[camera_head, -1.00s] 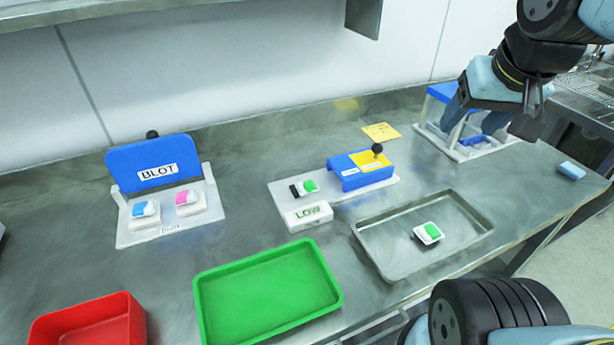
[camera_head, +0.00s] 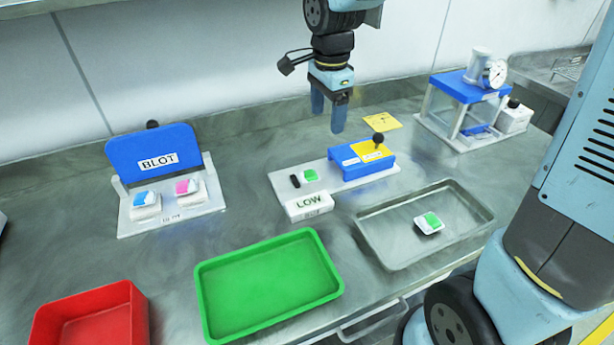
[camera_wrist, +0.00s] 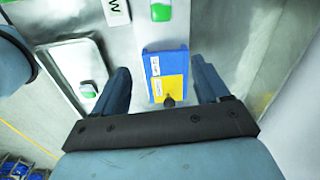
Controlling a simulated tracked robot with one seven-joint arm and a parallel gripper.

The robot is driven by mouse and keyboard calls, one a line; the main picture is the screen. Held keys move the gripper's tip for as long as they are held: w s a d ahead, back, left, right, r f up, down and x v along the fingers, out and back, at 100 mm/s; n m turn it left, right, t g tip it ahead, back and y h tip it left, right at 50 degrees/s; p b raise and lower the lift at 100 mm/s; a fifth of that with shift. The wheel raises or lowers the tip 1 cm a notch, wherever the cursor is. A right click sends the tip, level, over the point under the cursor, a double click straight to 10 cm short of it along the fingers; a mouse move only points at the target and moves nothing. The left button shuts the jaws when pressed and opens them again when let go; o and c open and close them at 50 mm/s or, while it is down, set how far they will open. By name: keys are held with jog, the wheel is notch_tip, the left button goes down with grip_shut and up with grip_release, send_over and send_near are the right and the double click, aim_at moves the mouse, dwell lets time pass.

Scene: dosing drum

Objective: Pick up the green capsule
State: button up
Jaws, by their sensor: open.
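A small white capsule with a green half (camera_head: 429,223) lies in the shallow metal tray (camera_head: 372,240) at the right. It also shows in the wrist view (camera_wrist: 89,92), left of my fingers. A second green piece (camera_head: 310,175) sits on the white plate of the LOW station, left of its blue cover (camera_head: 360,168); it shows at the top of the wrist view (camera_wrist: 161,11). My gripper (camera_head: 329,118) is open and empty, pointing down above the back of the bench near the blue cover. In the wrist view the cover (camera_wrist: 165,62) lies between the fingers.
The BLOT stand (camera_head: 160,195) with blue and pink pieces stands at the left. A green tray (camera_head: 265,285) and red bin (camera_head: 90,325) are in front. A blue-topped frame with a gauge (camera_head: 465,88) stands at the back right. A black knob (camera_head: 378,138) rises from the cover.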

jog(key=a+f+m, duration=0.1)
jog(key=a+f, duration=0.2)
jog(key=a, duration=0.1)
send_over(308, 174)
jog(key=shift+m+g, duration=0.3)
jog(key=f, duration=0.8)
jog(key=shift+w+f, duration=0.1)
jog(key=shift+w, duration=0.15)
jog(key=shift+s+f, duration=0.2)
jog(key=shift+f, duration=1.2)
jog(key=shift+s+f, duration=0.15)
jog(key=shift+f, duration=1.2)
jog(key=c, duration=1.1)
jog(key=shift+r, duration=0.2)
